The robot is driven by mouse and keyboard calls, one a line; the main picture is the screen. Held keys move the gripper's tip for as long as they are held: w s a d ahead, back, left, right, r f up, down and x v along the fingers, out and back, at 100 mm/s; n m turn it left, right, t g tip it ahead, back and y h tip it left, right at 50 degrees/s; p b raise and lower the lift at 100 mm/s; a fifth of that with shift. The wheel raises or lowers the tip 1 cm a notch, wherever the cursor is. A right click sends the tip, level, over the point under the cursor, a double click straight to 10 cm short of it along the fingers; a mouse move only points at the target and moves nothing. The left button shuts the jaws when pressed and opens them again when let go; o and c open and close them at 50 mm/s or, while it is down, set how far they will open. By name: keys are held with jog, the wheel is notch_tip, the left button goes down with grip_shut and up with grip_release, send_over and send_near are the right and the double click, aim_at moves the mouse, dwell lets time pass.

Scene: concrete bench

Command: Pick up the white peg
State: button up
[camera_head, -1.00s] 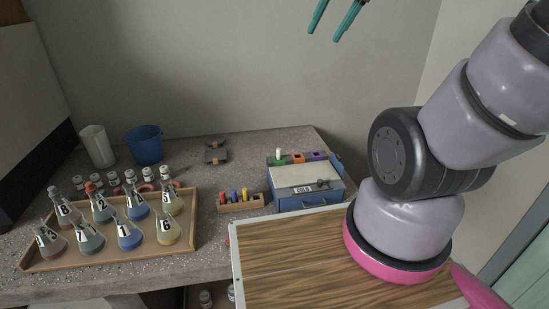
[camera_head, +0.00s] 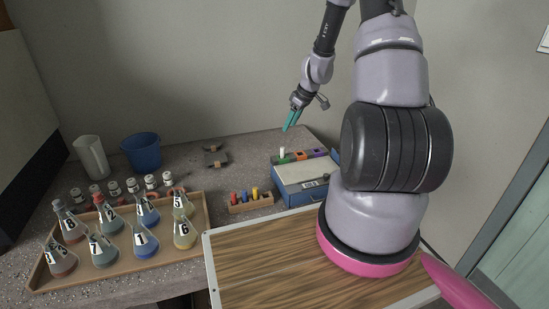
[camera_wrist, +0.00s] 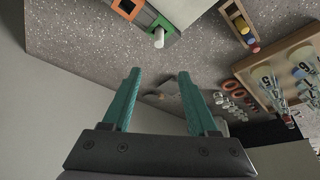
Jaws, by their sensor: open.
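The white peg (camera_head: 282,152) stands upright in the green square at the left end of a row of coloured squares on the blue box. It also shows in the wrist view (camera_wrist: 159,38), near the top centre, beyond my fingertips. My gripper (camera_head: 291,121) has teal fingers and hangs above the peg, a little to its upper right in the head view. In the wrist view my gripper (camera_wrist: 160,75) is open, with nothing between its fingers. The green square (camera_wrist: 160,22) surrounds the peg's base.
The blue box (camera_head: 299,196) has a light lid. A wooden rack (camera_head: 250,206) with coloured pegs stands left of it. A tray (camera_head: 120,275) of numbered flasks, small vials, a blue bucket (camera_head: 142,152) and a white beaker (camera_head: 91,157) are farther left. A wall is behind.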

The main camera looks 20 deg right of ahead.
send_near(283, 148)
jog(key=shift+n, duration=0.3)
jog(key=x, duration=0.5)
jog(key=shift+w+a, duration=0.1)
jog(key=shift+a, duration=0.1)
jog(key=shift+d+x, duration=0.15)
jog(key=shift+x, duration=1.3)
jog(key=shift+d+x, duration=0.15)
jog(key=shift+x, duration=1.25)
jog(key=shift+f, duration=0.1)
grip_shut()
